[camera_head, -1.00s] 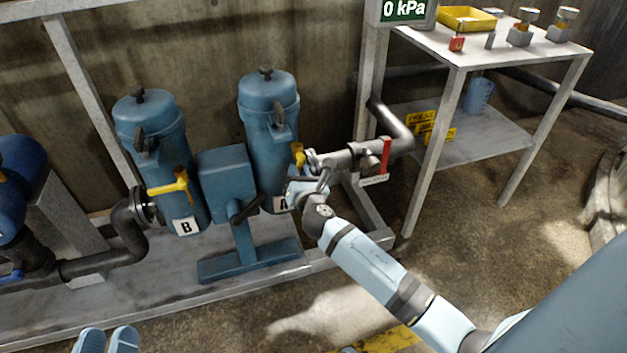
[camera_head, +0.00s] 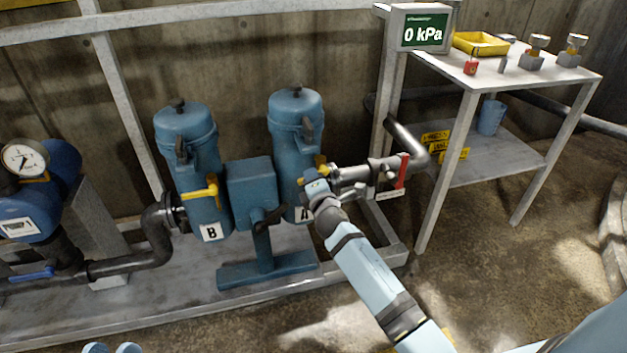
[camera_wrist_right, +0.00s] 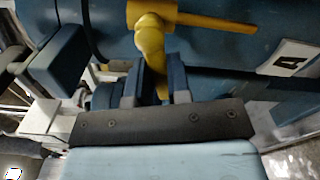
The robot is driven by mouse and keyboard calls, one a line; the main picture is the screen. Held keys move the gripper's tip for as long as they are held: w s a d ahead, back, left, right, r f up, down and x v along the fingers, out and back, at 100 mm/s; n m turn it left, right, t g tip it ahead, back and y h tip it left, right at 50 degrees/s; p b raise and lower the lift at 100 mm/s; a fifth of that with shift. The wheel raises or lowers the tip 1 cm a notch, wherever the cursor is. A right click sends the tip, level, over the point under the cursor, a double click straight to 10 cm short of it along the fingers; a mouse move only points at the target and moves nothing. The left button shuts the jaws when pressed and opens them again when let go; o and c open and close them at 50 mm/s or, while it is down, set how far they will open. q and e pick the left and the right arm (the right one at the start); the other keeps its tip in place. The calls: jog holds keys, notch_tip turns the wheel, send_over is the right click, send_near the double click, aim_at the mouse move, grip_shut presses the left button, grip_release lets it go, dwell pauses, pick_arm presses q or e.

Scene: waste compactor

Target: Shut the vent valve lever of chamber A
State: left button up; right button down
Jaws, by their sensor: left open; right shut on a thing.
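Chamber A is a blue upright canister (camera_head: 292,135) with a white A label (camera_head: 303,214) at its foot. Its yellow lever (camera_head: 321,161) shows only in part in the head view, behind my right gripper (camera_head: 318,184). In the right wrist view, a yellow rod of the lever (camera_wrist_right: 153,48) runs down between the two blue fingers of my right gripper (camera_wrist_right: 154,88), which is shut on it. Another yellow bar points right, towards the A label.
Chamber B (camera_head: 187,135) with its own yellow lever (camera_head: 206,193) stands left of A. A blue pedestal box (camera_head: 251,186) with a black handle stands between them. A pipe with a red lever (camera_head: 402,170) runs right of A. The display (camera_head: 424,32) reads 0 kPa.

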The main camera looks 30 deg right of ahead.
pick_arm(q)
jog(key=shift+s+a+r+t+p, duration=0.15)
jog(key=shift+r+t+p, duration=0.2)
jog(key=shift+r, duration=0.45)
pick_arm(e)
jog(key=shift+r+m, duration=0.25)
jog(key=shift+m, duration=0.55)
jog(key=shift+r+m, duration=0.25)
jog(key=shift+m, duration=0.55)
jog(key=shift+a, duration=0.1)
pick_arm(q)
jog(key=shift+f, duration=0.2)
pick_arm(e)
jog(key=c, duration=1.1)
grip_release()
jog(key=shift+o, duration=0.2)
